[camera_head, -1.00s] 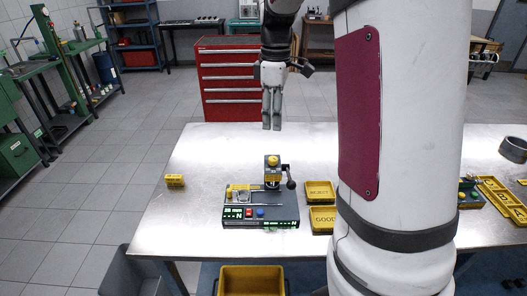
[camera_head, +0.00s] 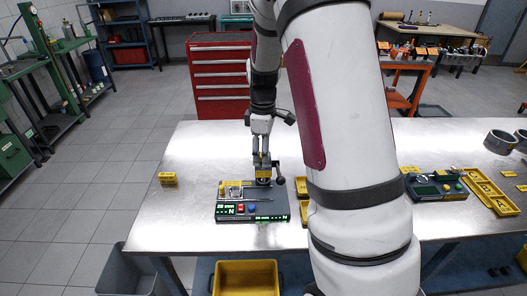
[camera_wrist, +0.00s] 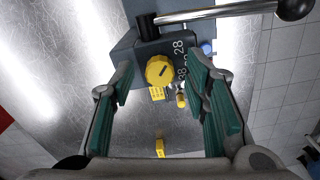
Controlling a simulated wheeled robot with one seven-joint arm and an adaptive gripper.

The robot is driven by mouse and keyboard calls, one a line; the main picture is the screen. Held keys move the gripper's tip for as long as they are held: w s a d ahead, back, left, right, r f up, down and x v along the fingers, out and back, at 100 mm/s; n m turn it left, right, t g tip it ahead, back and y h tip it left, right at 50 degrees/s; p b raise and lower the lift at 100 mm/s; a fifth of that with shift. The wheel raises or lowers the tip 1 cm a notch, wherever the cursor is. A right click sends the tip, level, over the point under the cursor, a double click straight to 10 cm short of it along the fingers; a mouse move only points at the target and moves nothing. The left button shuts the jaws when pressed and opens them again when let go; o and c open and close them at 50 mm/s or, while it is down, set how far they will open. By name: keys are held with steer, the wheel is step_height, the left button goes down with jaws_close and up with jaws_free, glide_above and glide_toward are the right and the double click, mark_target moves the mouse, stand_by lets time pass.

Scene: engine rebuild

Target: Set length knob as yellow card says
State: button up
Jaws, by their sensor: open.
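The grey device (camera_head: 250,212) with a green-lit front stands on the metal table. The yellow length knob (camera_wrist: 158,70) tops its post; in the wrist view it has a dark pointer line, with white numbers such as 28 and 38 beside it. My gripper (camera_head: 262,158) is just above the post, and its open fingers (camera_wrist: 163,76) lie either side of the knob, not visibly closed on it. A yellow card-like block (camera_head: 168,178) stands on the table left of the device; its writing is too small to read. A small yellow tag (camera_wrist: 157,93) is beside the knob.
A lever with a black ball (camera_wrist: 295,8) sticks out near the knob. Yellow trays (camera_head: 304,212) are right of the device, partly hidden by my arm. Another device (camera_head: 438,188) and yellow racks (camera_head: 490,190) are farther right. The table's left part is mostly clear.

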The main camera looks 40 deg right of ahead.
jaws_close()
steer(key=shift+m, duration=0.3)
steer(key=m, duration=1.4)
steer(key=shift+b, duration=0.3)
steer(key=m, duration=0.5)
